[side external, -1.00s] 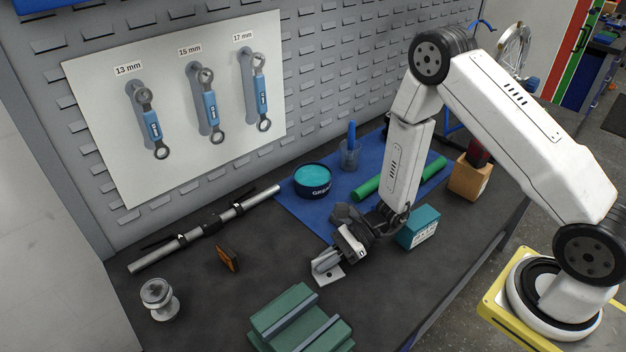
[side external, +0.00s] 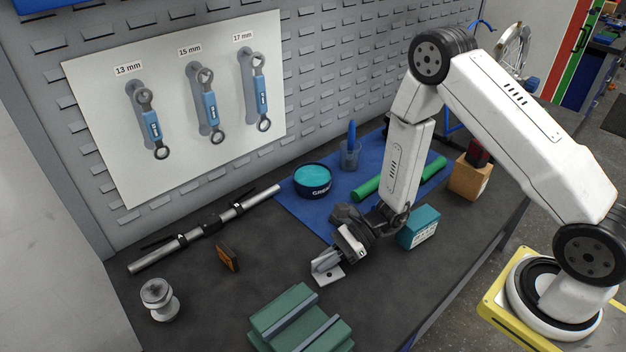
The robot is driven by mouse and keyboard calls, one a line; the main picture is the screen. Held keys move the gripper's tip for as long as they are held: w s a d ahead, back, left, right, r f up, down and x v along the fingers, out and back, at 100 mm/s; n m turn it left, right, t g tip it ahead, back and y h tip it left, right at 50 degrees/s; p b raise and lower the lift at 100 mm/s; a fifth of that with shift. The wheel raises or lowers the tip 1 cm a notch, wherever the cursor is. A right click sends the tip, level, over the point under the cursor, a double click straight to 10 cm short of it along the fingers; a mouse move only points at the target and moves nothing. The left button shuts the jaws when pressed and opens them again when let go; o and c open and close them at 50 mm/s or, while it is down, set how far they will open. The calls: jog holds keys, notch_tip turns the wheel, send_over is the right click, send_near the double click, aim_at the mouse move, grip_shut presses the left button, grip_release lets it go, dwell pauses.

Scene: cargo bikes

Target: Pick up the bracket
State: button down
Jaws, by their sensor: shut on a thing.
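The bracket (side external: 330,275) is a small light-grey metal piece with a flat plate that has a hole in it. It is at the bench's middle, just in front of the blue mat. My gripper (side external: 335,261) reaches down to it from the upper right and is shut on it. The fingers hide part of the bracket. Its plate appears to be at the bench surface; I cannot tell whether there is a gap under it.
A teal box (side external: 418,228) stands close to the right of my gripper. A green block with grooves (side external: 296,318) lies in front. A blue mat (side external: 300,214) with a teal tin (side external: 312,180) is behind. An orange-black reflector (side external: 228,257) and a silver hub (side external: 159,298) stand left.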

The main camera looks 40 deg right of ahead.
jog(key=shift+r, duration=0.15)
jog(key=shift+r, duration=4.85)
